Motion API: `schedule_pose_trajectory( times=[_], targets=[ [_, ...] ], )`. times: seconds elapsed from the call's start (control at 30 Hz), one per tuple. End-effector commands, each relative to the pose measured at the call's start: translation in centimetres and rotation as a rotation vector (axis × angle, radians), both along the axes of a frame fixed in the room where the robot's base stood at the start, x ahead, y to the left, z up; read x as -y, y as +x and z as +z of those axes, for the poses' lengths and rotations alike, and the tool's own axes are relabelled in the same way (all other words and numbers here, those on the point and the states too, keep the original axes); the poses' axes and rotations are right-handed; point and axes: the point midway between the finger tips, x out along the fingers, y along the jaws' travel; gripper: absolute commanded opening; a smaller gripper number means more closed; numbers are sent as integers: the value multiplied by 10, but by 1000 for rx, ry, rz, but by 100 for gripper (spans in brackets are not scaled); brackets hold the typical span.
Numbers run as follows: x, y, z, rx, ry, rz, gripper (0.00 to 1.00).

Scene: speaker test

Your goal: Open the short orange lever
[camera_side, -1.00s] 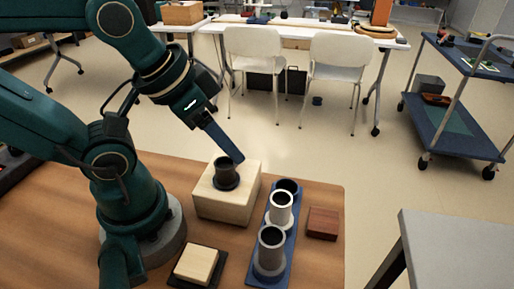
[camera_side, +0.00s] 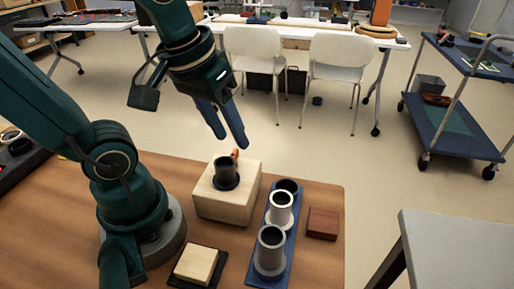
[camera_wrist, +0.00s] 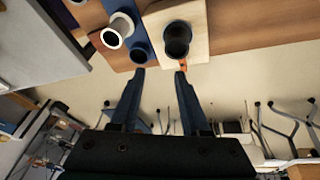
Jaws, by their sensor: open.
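A small orange lever (camera_side: 235,153) sticks up at the back of a dark cylinder (camera_side: 226,172), which sits on a light wooden block (camera_side: 228,204). In the wrist view the lever (camera_wrist: 183,65) shows as a small orange piece at the edge of the dark cylinder (camera_wrist: 177,40), close to the tip of the right finger. My gripper (camera_side: 232,143) is above and behind the block, its two blue fingers pointing down, apart and empty. In the wrist view my gripper (camera_wrist: 160,72) has a clear gap between its fingertips. I cannot tell whether a finger touches the lever.
A blue holder (camera_side: 286,236) with grey cylinders (camera_side: 271,250) stands right of the block. A pale block on a dark base (camera_side: 196,265) lies at the front. Air above the table is free.

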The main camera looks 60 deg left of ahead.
Motion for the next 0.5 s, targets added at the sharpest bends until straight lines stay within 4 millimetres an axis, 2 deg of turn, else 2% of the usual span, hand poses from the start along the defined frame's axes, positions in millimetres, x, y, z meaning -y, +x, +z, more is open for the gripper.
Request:
schedule_pose_trajectory(
  times=[0.2,0.5],
  targets=[
    [-27,20,-13,-196,-64,284,46],
    [-46,26,-33,-311,-90,392,46]
  ],
)
